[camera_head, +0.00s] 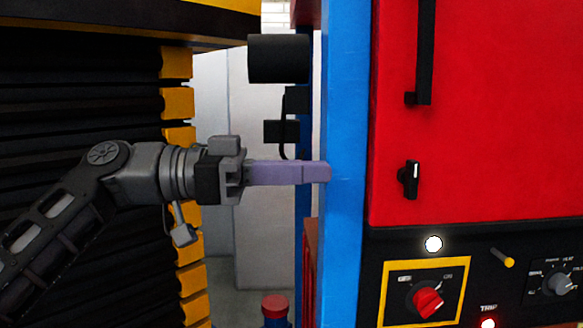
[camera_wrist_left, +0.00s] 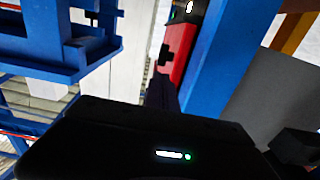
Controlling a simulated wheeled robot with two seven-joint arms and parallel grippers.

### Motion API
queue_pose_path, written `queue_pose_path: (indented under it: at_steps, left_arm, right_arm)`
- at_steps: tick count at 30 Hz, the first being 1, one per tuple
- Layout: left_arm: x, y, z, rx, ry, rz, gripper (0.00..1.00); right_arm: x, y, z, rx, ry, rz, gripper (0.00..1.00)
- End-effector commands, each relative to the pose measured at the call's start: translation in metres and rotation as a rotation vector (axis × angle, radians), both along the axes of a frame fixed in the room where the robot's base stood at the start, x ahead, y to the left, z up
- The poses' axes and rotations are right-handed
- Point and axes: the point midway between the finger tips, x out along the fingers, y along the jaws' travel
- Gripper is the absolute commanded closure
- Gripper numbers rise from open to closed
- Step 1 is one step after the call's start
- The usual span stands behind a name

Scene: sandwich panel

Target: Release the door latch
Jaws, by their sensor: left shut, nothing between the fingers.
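The red cabinet door (camera_head: 470,120) fills the upper right of the head view. A small black latch knob (camera_head: 409,180) sits low on its left side, below a long black vertical handle (camera_head: 425,55). My left gripper (camera_head: 328,172) is shut and empty. Its purple-grey fingers point right, with their tips in front of the blue post (camera_head: 346,90) left of the door, short of the latch. I cannot tell whether the tips touch the post. The left wrist view shows the dark fingers (camera_wrist_left: 163,92) pointing toward a red surface (camera_wrist_left: 178,50) beside a blue post. My right gripper is not in view.
Black bellows with yellow edges (camera_head: 80,130) stand at the left.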

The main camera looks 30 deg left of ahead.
Motion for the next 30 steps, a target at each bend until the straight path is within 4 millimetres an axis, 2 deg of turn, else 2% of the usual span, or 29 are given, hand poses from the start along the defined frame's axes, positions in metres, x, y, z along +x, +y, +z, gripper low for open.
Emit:
queue_pose_path:
  at_steps: [9,15,30]
  left_arm:
    - [0.034,-0.056,0.002,0.002,0.002,-0.003,1.00]
    - [0.048,-0.078,0.001,0.000,0.002,-0.002,1.00]
    - [0.053,-0.084,-0.001,0.000,0.000,0.001,1.00]
  right_arm:
    - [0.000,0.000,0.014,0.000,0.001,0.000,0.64]
    - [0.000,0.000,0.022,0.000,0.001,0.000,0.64]
    - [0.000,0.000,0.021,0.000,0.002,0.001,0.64]
